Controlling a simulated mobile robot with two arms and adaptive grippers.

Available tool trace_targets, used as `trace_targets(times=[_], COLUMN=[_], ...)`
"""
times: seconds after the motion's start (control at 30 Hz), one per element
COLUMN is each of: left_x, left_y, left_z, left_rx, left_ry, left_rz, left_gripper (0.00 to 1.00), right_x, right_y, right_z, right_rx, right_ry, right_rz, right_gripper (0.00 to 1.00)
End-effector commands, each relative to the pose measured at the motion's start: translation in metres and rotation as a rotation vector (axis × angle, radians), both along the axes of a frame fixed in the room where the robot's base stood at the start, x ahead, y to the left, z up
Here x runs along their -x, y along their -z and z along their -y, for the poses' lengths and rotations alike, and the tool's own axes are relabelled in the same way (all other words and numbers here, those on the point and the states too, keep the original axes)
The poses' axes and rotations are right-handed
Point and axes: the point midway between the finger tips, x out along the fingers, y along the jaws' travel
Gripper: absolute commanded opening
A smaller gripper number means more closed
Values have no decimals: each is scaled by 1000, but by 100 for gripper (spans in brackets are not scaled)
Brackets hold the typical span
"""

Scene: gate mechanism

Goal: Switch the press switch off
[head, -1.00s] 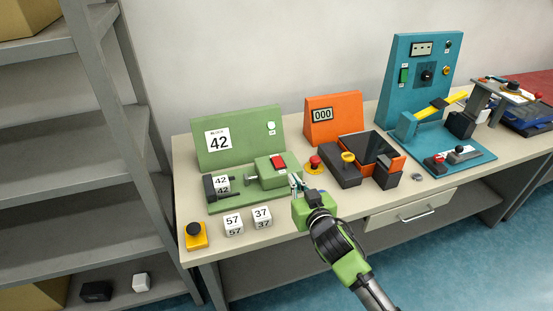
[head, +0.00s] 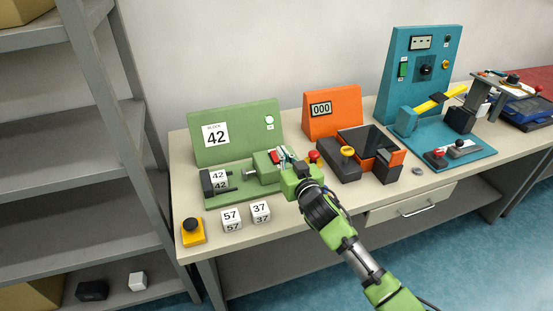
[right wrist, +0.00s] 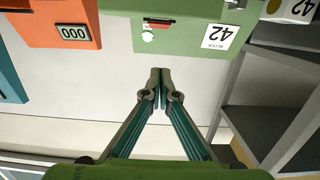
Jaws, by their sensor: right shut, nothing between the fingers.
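The green press (head: 237,135) stands at the left of the bench, with a "42" label on its upright panel and a green block (head: 262,168) in front. The red switch (head: 275,156) sits on top of this block, partly hidden by my right gripper in the head view. The switch also shows at the top of the right wrist view (right wrist: 160,20). My right gripper (head: 285,152) is shut and empty. Its fingertips (right wrist: 160,72) are close beside the switch; I cannot tell whether they touch. My left gripper is not in view.
A "42" cube (head: 219,180) sits in the press jaws. Cubes marked 57 (head: 231,220) and 37 (head: 261,212) and a yellow button box (head: 192,232) stand in front. An orange station (head: 333,112) and a teal station (head: 420,75) are to the right. Grey shelves (head: 75,150) stand left.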

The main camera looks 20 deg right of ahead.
Motion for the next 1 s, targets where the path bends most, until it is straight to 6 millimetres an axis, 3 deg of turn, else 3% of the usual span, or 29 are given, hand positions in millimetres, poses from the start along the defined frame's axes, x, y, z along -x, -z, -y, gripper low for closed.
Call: trace_targets(times=[0.3, 0.4, 0.6, 1.0], left_x=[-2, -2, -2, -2], left_y=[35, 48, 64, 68], left_z=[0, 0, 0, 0], left_rx=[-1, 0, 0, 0], left_ry=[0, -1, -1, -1], left_rz=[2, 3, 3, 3], left_gripper=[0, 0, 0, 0], right_x=[-54, -52, -55, -56], right_y=[9, 26, 40, 45], right_z=[-1, -2, -2, -2], right_rx=[1, 1, 1, 0], right_ry=[1, 0, 0, 0], right_rz=[2, -1, 0, -1], right_gripper=[0, 0, 0, 0])
